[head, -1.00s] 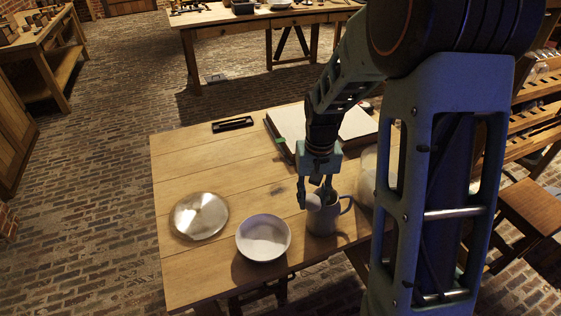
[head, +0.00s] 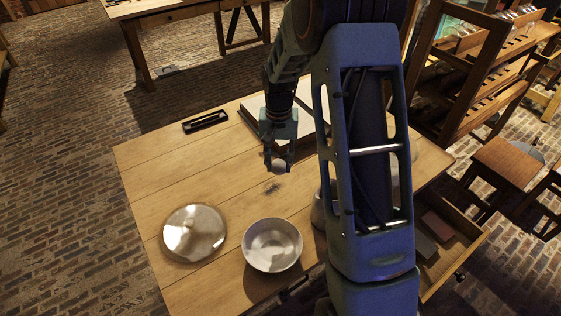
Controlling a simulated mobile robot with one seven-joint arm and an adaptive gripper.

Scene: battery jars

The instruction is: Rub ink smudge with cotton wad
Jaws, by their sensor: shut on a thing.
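My gripper (head: 279,163) points down over the wooden table and is shut on the pale, round cotton wad (head: 279,166). A dark ink smudge (head: 272,188) marks the tabletop just below the wad in the picture. The wad appears a little above the table; I cannot tell whether it touches. The smudge is in plain view.
A white bowl (head: 272,245) and a round metal lid (head: 194,232) stand at the table's near side. A black tray (head: 205,122) lies at the back. My arm hides most of a grey mug (head: 318,211) and part of a book (head: 250,110). An open drawer (head: 463,252) juts out right.

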